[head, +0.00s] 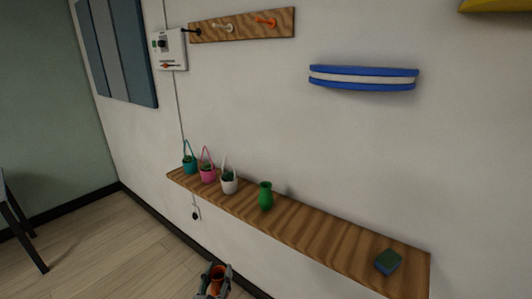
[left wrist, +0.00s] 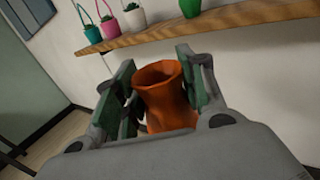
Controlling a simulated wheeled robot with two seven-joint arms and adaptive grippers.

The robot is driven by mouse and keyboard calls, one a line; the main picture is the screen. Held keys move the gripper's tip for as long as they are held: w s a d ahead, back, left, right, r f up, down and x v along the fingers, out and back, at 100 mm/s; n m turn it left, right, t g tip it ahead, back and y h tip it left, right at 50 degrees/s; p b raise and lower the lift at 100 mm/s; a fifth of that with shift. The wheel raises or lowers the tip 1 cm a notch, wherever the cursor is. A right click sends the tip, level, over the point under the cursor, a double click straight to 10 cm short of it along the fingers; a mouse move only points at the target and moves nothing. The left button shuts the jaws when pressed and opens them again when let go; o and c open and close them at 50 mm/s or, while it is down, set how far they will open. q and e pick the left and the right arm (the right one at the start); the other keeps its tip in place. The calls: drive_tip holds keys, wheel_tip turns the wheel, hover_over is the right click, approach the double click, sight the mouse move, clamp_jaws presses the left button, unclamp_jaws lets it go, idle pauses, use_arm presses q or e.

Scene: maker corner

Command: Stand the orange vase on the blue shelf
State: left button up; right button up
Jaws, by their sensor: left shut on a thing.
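The orange vase (head: 214,285) is at the bottom of the head view, low in front of the wall. My left gripper (head: 216,271) is shut on it, with one finger on each side. In the left wrist view the vase (left wrist: 165,105) shows its open mouth facing up and away, between the green finger pads; its lower part is hidden by the gripper. The blue shelf (head: 363,72), a curved piece with a white band, is on the wall at upper right, well above and apart from the vase. My right gripper is in neither view.
A long wooden shelf (head: 310,222) carries three small potted plants (head: 208,174), a green vase (head: 265,196) and a green-and-blue block (head: 388,262). A peg rail (head: 242,25) and a white box (head: 170,49) hang above. A yellow thing (head: 497,6) shows at top right.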

use_arm(q)
drive_tip(key=shift+w+d+r, duration=0.1)
drive_tip(key=shift+d+r, duration=0.1)
drive_tip(key=shift+r, duration=0.1)
drive_tip(key=shift+w+r, duration=0.15)
drive_tip(key=shift+r, duration=0.05)
drive_tip(key=shift+a, duration=0.1)
drive_tip(key=shift+a, duration=0.1)
drive_tip(key=shift+a+f+n+y, duration=0.15)
drive_tip(key=shift+a+f+y, duration=0.1)
drive_tip(key=shift+a, duration=0.25)
drive_tip(key=shift+a+f+n+y, duration=0.15)
drive_tip(key=shift+a+y, duration=0.1)
drive_tip(key=shift+a, duration=0.2)
drive_tip(key=s+a+f+y, duration=0.1)
drive_tip(key=s+a+f, duration=0.1)
drive_tip(key=a+f, duration=0.2)
drive_tip(key=shift+a+f+n, duration=0.35)
drive_tip(key=shift+a+n, duration=0.05)
drive_tip(key=shift+a, duration=0.45)
